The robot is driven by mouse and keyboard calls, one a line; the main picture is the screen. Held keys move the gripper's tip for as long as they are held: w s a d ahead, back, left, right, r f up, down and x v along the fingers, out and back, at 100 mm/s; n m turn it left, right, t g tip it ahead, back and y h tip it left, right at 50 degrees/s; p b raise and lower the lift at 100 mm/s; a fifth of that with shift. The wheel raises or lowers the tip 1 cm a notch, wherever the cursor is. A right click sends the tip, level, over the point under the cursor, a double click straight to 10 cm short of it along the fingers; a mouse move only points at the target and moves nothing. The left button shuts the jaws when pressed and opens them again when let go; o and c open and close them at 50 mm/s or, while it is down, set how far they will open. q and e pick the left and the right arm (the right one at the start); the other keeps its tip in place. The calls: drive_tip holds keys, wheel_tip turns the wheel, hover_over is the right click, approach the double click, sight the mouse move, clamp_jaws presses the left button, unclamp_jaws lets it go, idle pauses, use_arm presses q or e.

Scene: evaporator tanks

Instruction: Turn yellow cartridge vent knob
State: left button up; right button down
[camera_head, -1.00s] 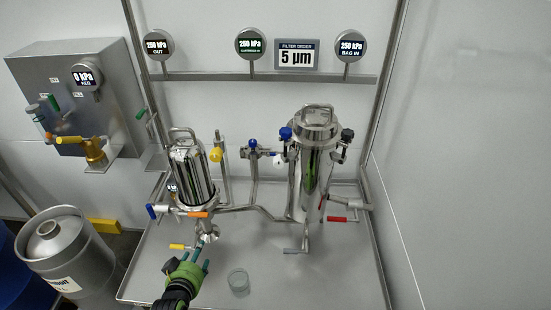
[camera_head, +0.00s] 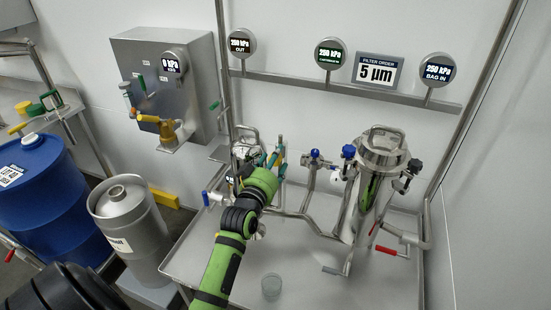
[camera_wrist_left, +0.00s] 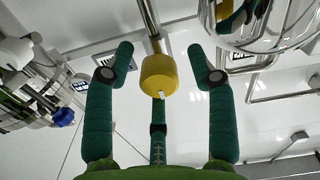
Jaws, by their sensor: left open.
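The yellow cartridge vent knob (camera_wrist_left: 158,76) sits on the end of a metal rod in the left wrist view. It lies between the fingertips of my left gripper (camera_wrist_left: 165,72), with a clear gap to the left and right fingers. A third finger shows just below the knob. The gripper is open and holds nothing. In the head view my left gripper (camera_head: 275,160) is at the cartridge housing (camera_head: 244,145). The arm and fingers cover most of that housing, and I cannot make out the knob there. My right gripper is not in view.
A taller steel bag housing (camera_head: 376,170) with blue and black knobs stands to the right on the tray (camera_head: 330,275). A steel keg (camera_head: 128,225) and blue drum (camera_head: 45,190) are at left. Pipes surround the housings.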

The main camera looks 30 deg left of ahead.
use_arm(q)
drive_tip(key=shift+w, duration=0.15)
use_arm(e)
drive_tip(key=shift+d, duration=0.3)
use_arm(q)
clamp_jaws()
drive_tip(key=shift+r, duration=0.1)
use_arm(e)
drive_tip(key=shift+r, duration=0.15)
use_arm(q)
drive_tip(key=shift+r+m+p, duration=0.1)
drive_tip(key=shift+m+p, duration=0.6)
drive_tip(key=shift+m, duration=0.3)
drive_tip(key=m+p, duration=0.1)
drive_tip(key=m, duration=0.2)
drive_tip(key=shift+p, duration=0.3)
drive_tip(key=m, duration=0.3)
drive_tip(key=shift+p, duration=0.4)
drive_tip(key=shift+m, duration=1.4)
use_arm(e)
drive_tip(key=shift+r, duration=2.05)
use_arm(q)
drive_tip(key=shift+p, duration=0.3)
